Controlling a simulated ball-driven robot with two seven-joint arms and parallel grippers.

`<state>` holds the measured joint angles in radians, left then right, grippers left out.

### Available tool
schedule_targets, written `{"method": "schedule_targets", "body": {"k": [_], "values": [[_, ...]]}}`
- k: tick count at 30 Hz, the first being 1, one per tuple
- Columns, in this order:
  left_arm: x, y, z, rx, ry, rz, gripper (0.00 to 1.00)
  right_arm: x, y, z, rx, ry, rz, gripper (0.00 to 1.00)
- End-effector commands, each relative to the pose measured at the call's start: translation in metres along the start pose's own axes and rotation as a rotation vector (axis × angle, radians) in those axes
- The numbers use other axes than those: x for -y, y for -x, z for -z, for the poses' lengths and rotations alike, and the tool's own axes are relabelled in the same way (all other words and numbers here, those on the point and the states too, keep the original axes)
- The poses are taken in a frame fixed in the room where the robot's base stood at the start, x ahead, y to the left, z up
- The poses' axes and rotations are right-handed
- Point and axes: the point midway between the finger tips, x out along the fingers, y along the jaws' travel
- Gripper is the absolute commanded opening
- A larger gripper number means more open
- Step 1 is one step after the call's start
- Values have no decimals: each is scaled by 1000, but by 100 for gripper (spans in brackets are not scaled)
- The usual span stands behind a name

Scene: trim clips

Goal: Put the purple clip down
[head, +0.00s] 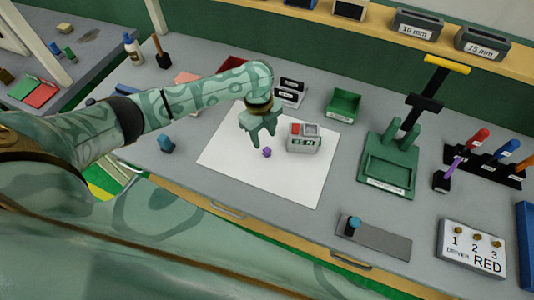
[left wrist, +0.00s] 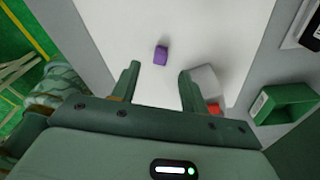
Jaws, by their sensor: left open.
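The small purple clip (head: 267,152) lies on the white mat (head: 225,159) on the workbench. My left gripper (head: 263,143) is above the mat, just over and beside the clip. In the left wrist view its two fingers (left wrist: 158,78) are spread with nothing between them, and the clip lies beyond their tips, apart from both. My right gripper is not in view.
A green tray (head: 344,104) and a green fixture (head: 388,165) stand further right. A blue block (head: 166,144) lies left of the mat. The mat's front part is clear.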

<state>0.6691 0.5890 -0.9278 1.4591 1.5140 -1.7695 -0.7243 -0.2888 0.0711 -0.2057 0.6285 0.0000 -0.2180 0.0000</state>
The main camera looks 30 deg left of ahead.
Motion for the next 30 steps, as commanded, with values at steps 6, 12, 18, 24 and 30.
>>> {"method": "schedule_targets", "body": {"k": [6,12,18,24,30], "values": [[-3,-32,6,-2,2,-3,45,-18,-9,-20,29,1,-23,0],[-2,-53,6,2,2,-1,45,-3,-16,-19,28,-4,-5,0],[-2,-52,6,2,1,1,45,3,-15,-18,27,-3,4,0],[-2,-52,6,2,1,1,0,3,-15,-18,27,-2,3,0],[-2,-52,6,2,1,1,0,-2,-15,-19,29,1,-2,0]]}}
